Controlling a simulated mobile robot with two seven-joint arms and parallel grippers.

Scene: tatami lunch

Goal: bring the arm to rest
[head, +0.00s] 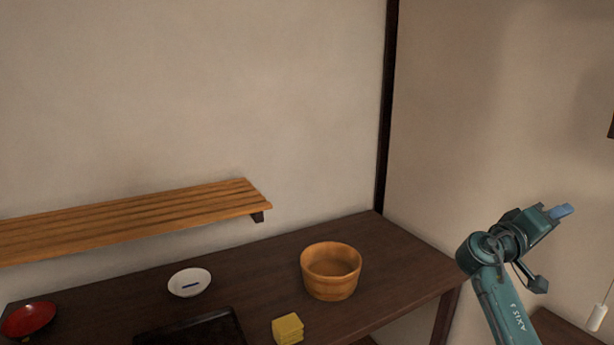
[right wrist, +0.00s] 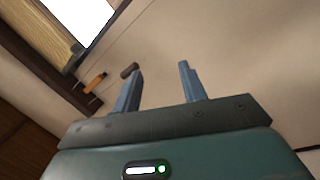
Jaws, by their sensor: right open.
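My right arm rises at the right of the head view, its gripper (head: 562,211) raised to the right of the table and apart from everything on it. In the right wrist view the two blue fingers of this gripper (right wrist: 157,88) stand apart with nothing between them. Behind them is the pale wall. My left gripper is in neither view.
A dark table (head: 262,267) holds a wooden tub (head: 331,285), a yellow block (head: 288,329), a white dish (head: 189,282), a red bowl (head: 29,319) and a black tray (head: 228,322). A slatted wooden shelf (head: 135,218) is on the back wall.

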